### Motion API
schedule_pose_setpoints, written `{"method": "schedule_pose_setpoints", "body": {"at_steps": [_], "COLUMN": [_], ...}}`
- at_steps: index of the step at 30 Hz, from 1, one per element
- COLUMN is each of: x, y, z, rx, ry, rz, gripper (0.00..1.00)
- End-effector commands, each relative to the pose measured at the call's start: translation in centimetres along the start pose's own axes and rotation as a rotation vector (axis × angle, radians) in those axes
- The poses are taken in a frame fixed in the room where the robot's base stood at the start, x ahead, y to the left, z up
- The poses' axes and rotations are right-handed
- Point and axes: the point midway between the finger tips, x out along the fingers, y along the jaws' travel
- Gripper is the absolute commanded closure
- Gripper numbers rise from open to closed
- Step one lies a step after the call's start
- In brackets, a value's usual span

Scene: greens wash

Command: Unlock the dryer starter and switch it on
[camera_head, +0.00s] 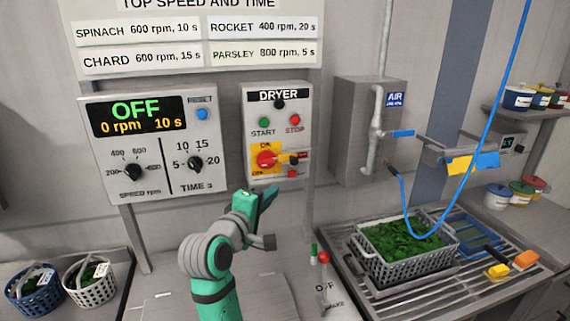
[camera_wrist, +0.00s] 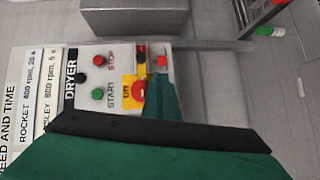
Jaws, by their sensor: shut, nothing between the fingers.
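The dryer starter (camera_head: 247,120) is a grey wall box marked DRYER, with a black knob or lamp at its top, a green START button (camera_head: 264,122) and a red STOP button (camera_head: 295,121). Below them a red rotary switch (camera_head: 266,160) sits on a yellow plate, its handle lying roughly sideways. Small yellow, black and red pieces (camera_head: 300,155) sit at its right; I cannot tell exactly what they are. My gripper (camera_head: 270,195) is shut and empty, just below the starter in the head view. In the wrist view its green fingers (camera_wrist: 162,98) overlap the area beside the red switch (camera_wrist: 140,91).
A control box (camera_head: 150,185) at left displays OFF, 0 rpm, 10 s. A grey AIR box (camera_head: 350,130) with pipe and blue valve stands at right. A basket of greens (camera_head: 370,266) sits on the slatted rack. A red-topped lever (camera_head: 323,258) stands on the surface below.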

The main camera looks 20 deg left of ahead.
Motion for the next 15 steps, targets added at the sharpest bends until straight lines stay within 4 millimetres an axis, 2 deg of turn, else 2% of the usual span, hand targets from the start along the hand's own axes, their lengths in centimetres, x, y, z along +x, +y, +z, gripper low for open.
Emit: {"method": "schedule_pose_setpoints", "body": {"at_steps": [1, 3, 6, 11, 15], "x": [-0.3, -0.6, -1.0, -0.5, 1.4], "y": [1.6, 2.9, 4.0, 4.5, 4.4], "z": [-0.6, -1.0, -1.6, -1.7, -1.6], "rx": [-0.007, -0.017, -0.026, -0.032, -0.032], "ry": [-0.003, -0.012, -0.018, -0.022, -0.022], "rz": [0.006, 0.007, 0.007, 0.005, 0.004], "gripper": [1.0, 1.0, 1.0, 1.0, 1.0]}}
